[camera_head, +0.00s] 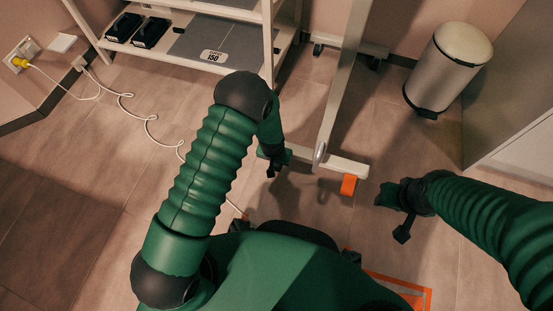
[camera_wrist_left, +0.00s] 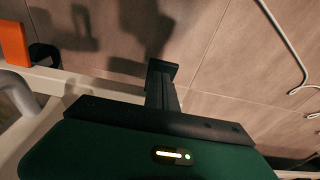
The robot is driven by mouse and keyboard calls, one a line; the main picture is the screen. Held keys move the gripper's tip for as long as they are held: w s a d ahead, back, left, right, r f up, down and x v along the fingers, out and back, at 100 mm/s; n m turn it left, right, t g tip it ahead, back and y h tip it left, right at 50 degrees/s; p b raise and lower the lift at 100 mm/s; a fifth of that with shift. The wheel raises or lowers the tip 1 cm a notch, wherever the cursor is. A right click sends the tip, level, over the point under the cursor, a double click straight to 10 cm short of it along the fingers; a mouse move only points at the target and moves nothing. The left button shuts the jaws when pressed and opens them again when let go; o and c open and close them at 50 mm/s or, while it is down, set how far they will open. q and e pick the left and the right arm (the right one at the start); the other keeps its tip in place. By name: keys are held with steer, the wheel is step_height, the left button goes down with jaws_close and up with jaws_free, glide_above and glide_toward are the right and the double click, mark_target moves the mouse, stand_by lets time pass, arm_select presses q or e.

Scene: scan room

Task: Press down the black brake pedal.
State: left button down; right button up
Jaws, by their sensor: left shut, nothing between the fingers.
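My left gripper (camera_head: 273,170) is shut and empty, low beside the left end of the white base beam (camera_head: 347,166) of a stand. In the left wrist view the shut fingers (camera_wrist_left: 162,72) point out over the floor, just past the beam (camera_wrist_left: 90,88). An orange pedal-like block (camera_head: 349,185) sits at the beam's right part; it also shows in the wrist view (camera_wrist_left: 14,45). Beside it there is a dark rounded part (camera_wrist_left: 44,54); I cannot tell whether it is the black brake pedal or a wheel. My right gripper (camera_head: 400,215) hangs at the right, its jaws unclear.
A white shelf rack (camera_head: 190,57) with black boxes (camera_head: 151,32) stands at upper left. A pedal bin (camera_head: 447,67) stands at upper right by a cabinet (camera_head: 510,80). A white cable (camera_head: 150,122) lies on the floor at left.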

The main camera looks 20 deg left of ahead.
arm_select(q)
steer(key=shift+f, duration=0.3)
steer(key=shift+s, duration=0.15)
steer(key=shift+s+f+t+p, duration=0.25)
steer(key=shift+t+p, duration=0.15)
steer(key=shift+t, duration=0.1)
steer(key=shift+s+f, duration=0.1)
steer(key=shift+s+f+p, duration=0.25)
steer(key=shift+f+p, duration=0.2)
steer(key=shift+p, duration=0.1)
steer(key=shift+f, duration=0.2)
steer(key=shift+r, duration=0.1)
steer(key=shift+r+p, duration=0.75)
steer(key=shift+p, duration=0.05)
